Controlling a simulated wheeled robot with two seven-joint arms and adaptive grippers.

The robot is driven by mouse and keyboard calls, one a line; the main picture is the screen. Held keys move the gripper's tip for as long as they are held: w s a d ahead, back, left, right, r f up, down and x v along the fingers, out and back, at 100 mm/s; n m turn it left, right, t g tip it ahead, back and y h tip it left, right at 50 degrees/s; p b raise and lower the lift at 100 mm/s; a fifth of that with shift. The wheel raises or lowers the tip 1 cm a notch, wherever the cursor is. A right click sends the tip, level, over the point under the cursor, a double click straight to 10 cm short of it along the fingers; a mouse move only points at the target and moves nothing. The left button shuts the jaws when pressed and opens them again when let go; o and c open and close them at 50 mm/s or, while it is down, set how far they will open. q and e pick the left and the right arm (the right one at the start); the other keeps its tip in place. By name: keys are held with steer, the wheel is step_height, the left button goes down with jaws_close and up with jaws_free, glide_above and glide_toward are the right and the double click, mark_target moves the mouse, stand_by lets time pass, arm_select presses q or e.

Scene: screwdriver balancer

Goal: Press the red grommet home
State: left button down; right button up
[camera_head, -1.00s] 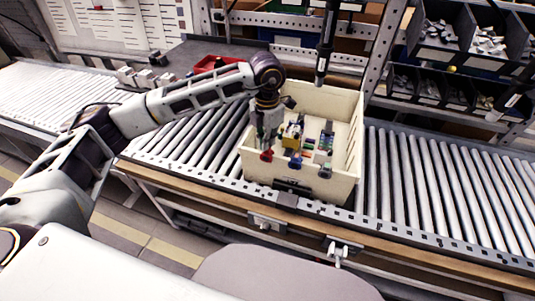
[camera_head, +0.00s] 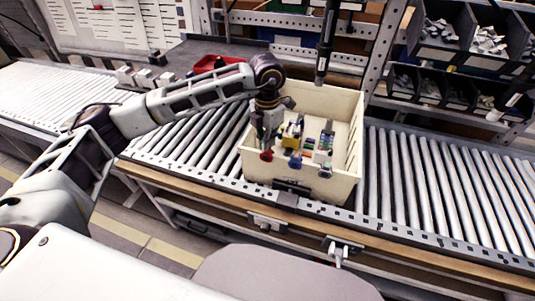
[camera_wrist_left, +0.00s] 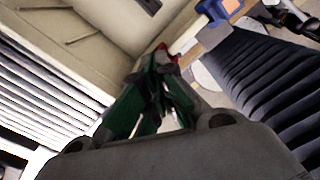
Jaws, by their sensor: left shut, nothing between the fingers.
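The red grommet (camera_head: 266,156) is at the front left inside the cream bin, directly below my left gripper (camera_head: 268,146). In the left wrist view the red grommet (camera_wrist_left: 170,53) shows just beyond the tips of my left gripper (camera_wrist_left: 160,62). The fingers are shut with nothing between them. The tips look to be at or touching the red part; I cannot tell whether they press on it. The fingers hide part of it, and how deep it sits is not visible. My right gripper is not in view.
The cream bin (camera_head: 350,150) stands on the roller conveyor (camera_head: 430,190). Inside it are a blue part (camera_head: 295,161), a yellow block (camera_head: 292,133) and other small parts. A dark tool (camera_head: 326,45) hangs above the bin's back. A red tray (camera_head: 215,63) lies behind my left arm.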

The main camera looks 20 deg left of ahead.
arm_select(q)
steer(key=shift+s+a+f+b, duration=0.1)
steer(key=shift+f+b, duration=0.25)
steer(key=shift+f, duration=0.1)
stand_by(0.5)
steer(key=shift+r, duration=0.1)
steer(key=shift+r+p, duration=1.15)
steer(key=shift+r, duration=1.3)
